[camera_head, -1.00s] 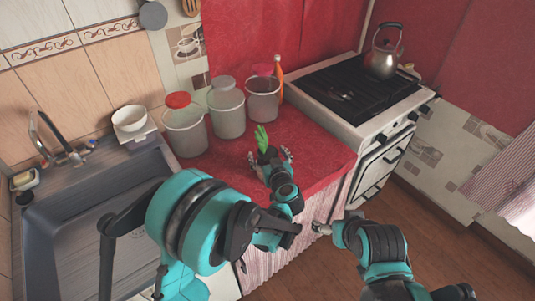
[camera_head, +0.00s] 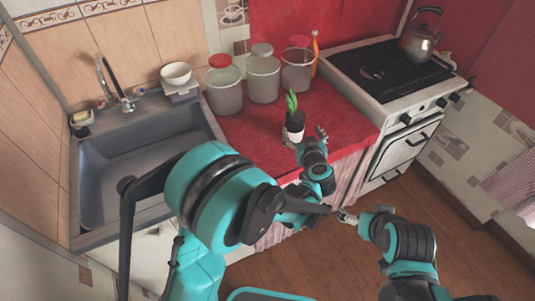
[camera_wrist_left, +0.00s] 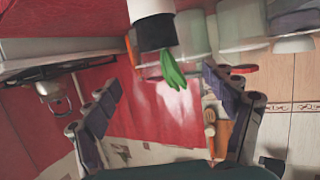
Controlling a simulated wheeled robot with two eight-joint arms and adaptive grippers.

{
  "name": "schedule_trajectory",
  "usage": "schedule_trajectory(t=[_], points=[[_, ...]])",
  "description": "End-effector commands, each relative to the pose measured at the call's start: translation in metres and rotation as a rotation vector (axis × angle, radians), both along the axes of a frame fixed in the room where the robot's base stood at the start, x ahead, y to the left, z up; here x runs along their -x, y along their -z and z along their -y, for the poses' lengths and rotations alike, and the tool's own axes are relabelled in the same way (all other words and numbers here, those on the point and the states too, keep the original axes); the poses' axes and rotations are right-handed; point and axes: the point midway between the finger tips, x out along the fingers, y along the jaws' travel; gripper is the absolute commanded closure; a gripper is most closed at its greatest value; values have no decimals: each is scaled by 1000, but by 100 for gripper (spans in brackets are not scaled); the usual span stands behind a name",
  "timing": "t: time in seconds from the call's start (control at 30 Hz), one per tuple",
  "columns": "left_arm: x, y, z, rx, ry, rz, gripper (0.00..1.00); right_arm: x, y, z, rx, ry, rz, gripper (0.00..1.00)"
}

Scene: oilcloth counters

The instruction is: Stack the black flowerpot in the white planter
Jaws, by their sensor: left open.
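The black flowerpot (camera_head: 295,118), with a green plant, sits upright in the top of the white planter (camera_head: 294,132) on the red counter. In the left wrist view, the black pot (camera_wrist_left: 156,33) and white planter (camera_wrist_left: 150,8) appear upside down at the top edge. My left gripper (camera_head: 305,136) is open in front of the planter, its fingers spread and empty. In the left wrist view, the pot and planter lie beyond the open fingers (camera_wrist_left: 160,82). My right gripper (camera_head: 346,216) is low in front of the counter; its jaw state is unclear.
Several lidded canisters (camera_head: 263,80) stand behind the planter, with an orange bottle (camera_head: 315,55) beside them. The stove (camera_head: 395,85) with a kettle (camera_head: 420,35) is to the right. The sink (camera_head: 135,160) is to the left. Red counter around the planter is clear.

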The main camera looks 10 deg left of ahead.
Motion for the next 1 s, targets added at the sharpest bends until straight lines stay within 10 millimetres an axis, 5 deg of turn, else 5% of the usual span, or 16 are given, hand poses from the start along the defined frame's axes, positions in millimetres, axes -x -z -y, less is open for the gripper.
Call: schedule_trajectory(t=[0.17,0.3,0.4,0.5,0.67,0.9,1.0], points=[[-5,-34,-8,15,27,86,16,0,0,0,0,0,0,15],[-5,-121,-19,46,155,281,16,0,0,0,0,0,0,15],[13,-174,-19,60,317,367,16,0,0,0,0,0,0,15],[43,-194,-16,66,481,339,16,0,0,0,0,0,0,15],[107,-159,-32,67,631,81,16,0,0,0,0,0,0,15],[222,-53,-122,78,454,-446,16,0,0,0,0,0,0,15],[256,-29,-155,83,339,-572,16,0,0,0,0,0,0,15]])
